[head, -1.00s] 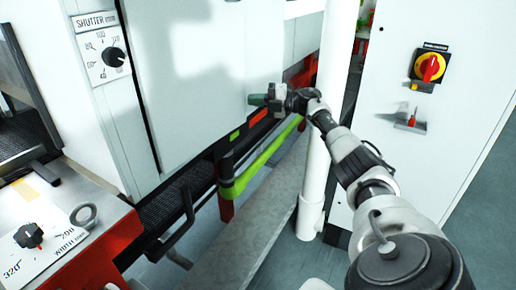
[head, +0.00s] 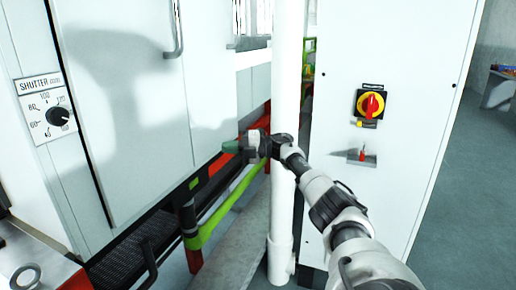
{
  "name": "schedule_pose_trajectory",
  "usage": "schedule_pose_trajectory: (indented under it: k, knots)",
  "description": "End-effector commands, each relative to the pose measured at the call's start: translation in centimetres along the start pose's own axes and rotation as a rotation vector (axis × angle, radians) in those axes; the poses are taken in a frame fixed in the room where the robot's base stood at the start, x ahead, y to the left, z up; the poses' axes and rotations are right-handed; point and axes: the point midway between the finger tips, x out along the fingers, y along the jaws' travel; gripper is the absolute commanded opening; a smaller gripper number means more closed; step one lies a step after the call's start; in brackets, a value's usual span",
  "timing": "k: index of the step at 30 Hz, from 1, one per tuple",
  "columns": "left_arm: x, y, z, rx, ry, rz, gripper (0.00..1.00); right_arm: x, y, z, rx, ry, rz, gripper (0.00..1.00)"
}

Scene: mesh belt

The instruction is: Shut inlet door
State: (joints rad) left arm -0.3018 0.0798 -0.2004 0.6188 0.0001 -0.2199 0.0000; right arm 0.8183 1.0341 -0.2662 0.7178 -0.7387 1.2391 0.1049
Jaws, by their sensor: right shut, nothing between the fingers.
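A large white door panel (head: 130,110) stands on the machine front at the left, with a grey bar handle (head: 177,28) near its top. I take this to be the inlet door; whether it is fully shut is not clear. My right gripper (head: 231,147) is shut and empty, its green fingertips pointing left at the panel's lower right part. Whether the fingertips touch the panel I cannot tell. My left gripper is out of view.
A white vertical post (head: 286,90) stands close to my right arm. Behind it is a white cabinet (head: 390,70) with a red and yellow switch (head: 371,104). A green rail (head: 225,208) runs below the machine. A shutter dial (head: 58,116) is at the left. Grey floor is free at the right.

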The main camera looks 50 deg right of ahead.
Motion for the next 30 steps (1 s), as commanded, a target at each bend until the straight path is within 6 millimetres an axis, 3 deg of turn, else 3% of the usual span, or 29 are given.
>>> schedule_pose_trajectory:
  k: [10, 18, 30]
  knots:
    - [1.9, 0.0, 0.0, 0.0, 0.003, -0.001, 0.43, -5.5, -0.2, 2.2, 0.0, -0.003, 0.006, 0.0]
    - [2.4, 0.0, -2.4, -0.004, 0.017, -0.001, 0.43, -6.9, -0.2, 2.9, -0.003, 0.0, 0.003, 0.0]
    - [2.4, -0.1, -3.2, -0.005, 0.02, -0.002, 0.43, -7.5, -0.1, 3.0, 0.0, 0.002, 0.001, 0.0]
